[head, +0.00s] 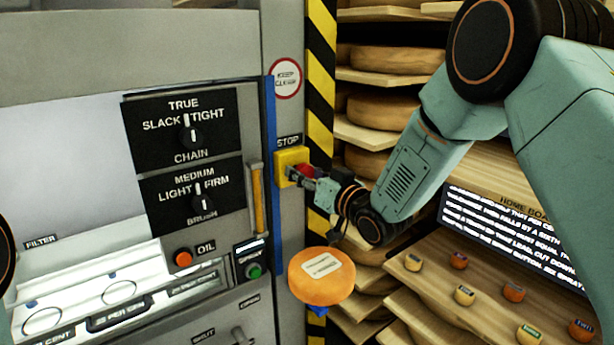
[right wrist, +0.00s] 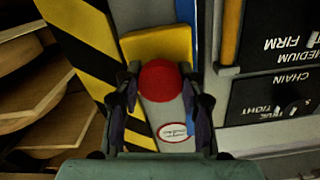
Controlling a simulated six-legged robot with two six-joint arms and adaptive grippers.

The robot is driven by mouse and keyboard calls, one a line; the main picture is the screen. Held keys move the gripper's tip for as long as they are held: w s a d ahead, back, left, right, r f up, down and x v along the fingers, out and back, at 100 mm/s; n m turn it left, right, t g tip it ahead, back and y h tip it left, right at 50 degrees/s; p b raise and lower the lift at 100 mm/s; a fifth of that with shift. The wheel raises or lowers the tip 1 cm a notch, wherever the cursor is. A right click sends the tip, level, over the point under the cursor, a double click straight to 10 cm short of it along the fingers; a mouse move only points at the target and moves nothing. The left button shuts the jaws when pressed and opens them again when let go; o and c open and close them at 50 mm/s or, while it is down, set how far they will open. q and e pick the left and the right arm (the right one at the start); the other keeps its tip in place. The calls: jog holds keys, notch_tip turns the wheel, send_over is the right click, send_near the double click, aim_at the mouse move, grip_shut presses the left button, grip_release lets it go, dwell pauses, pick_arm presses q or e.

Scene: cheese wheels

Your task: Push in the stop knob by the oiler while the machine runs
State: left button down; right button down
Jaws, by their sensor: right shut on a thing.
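The red stop knob (head: 304,170) sits on a yellow box (head: 284,160) under the STOP label, on the grey machine post. My right gripper (head: 311,177) reaches in from the right and is shut on the knob. In the right wrist view the round red knob (right wrist: 160,80) lies between the two fingers, in front of the yellow plate (right wrist: 158,45). I cannot tell how deep the knob stands. An orange button (head: 183,258) is beside the OIL label, lower left. My left gripper is not in view.
An orange disc with a pale label (head: 322,276) stands below my right gripper. A green button (head: 254,271) is on the panel. Shelves of cheese wheels (head: 398,60) stand behind my right arm. A wooden board with several small knobs (head: 465,296) is lower right.

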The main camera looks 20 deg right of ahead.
jog(key=c, duration=1.1)
grip_release()
jog(key=shift+w+r, duration=0.1)
jog(key=shift+r, duration=0.15)
jog(key=shift+c, duration=0.2)
jog(key=o, duration=0.4)
jog(key=shift+w+a+f, duration=0.1)
jog(key=shift+w+f, duration=0.05)
jog(key=shift+f, duration=0.05)
jog(key=shift+c, duration=0.2)
jog(key=shift+s, duration=0.2)
jog(key=shift+s, duration=0.15)
jog(key=v, duration=1.1)
jog(key=shift+s+d+r, duration=0.1)
jog(key=shift+s+d, duration=0.1)
jog(key=shift+s, duration=0.1)
